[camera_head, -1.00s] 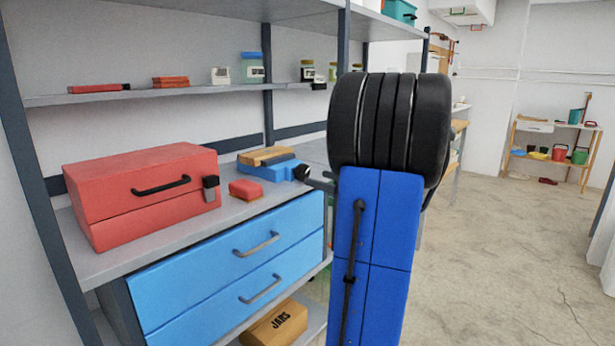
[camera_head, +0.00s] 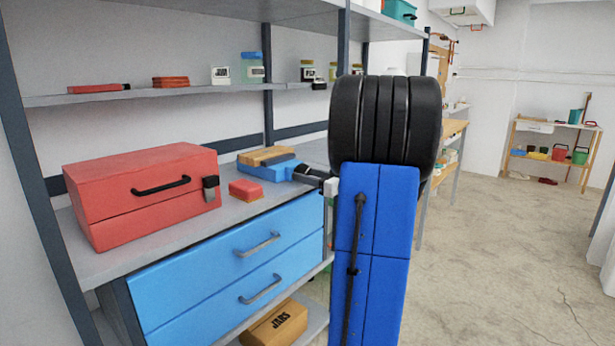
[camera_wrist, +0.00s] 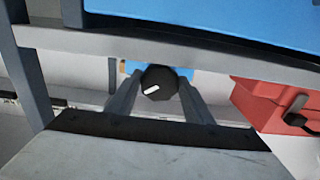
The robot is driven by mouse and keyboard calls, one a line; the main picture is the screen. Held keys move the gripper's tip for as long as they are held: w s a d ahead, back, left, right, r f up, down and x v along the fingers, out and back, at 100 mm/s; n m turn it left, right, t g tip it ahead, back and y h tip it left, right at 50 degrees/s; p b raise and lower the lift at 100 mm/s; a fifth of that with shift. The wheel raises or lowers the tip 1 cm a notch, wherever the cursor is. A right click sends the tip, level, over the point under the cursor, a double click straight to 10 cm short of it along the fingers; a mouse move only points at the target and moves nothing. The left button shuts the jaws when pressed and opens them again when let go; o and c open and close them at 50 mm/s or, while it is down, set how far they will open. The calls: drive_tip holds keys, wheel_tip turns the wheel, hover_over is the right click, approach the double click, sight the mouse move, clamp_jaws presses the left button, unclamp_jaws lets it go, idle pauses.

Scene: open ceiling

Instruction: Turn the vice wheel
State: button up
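The vice (camera_head: 264,163) is blue with a wood-coloured top and sits on the grey workbench shelf. Its wheel (camera_wrist: 158,83) is a black, many-sided knob with a white mark, seen nearly face-on in the wrist view. My gripper (camera_wrist: 159,88) has its two grey fingers apart, one on each side of the wheel. The fingers look open; whether they touch the wheel's rim I cannot tell.
A red toolbox (camera_head: 140,190) stands left of the vice, with a small red block (camera_head: 246,190) in front of it. Blue drawers (camera_head: 230,265) are below the bench top. A shelf (camera_head: 190,92) with jars runs above. The floor at right is clear.

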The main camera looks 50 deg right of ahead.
drive_tip(key=shift+c, duration=0.6)
drive_tip(key=shift+m, duration=2.3)
drive_tip(key=o, duration=1)
drive_tip(key=shift+o, duration=0.2)
drive_tip(key=shift+s, duration=0.15)
drive_tip(key=s+d, duration=0.1)
drive_tip(key=s, duration=1.6)
drive_tip(key=shift+d, duration=0.15)
drive_tip(key=shift+s, duration=0.1)
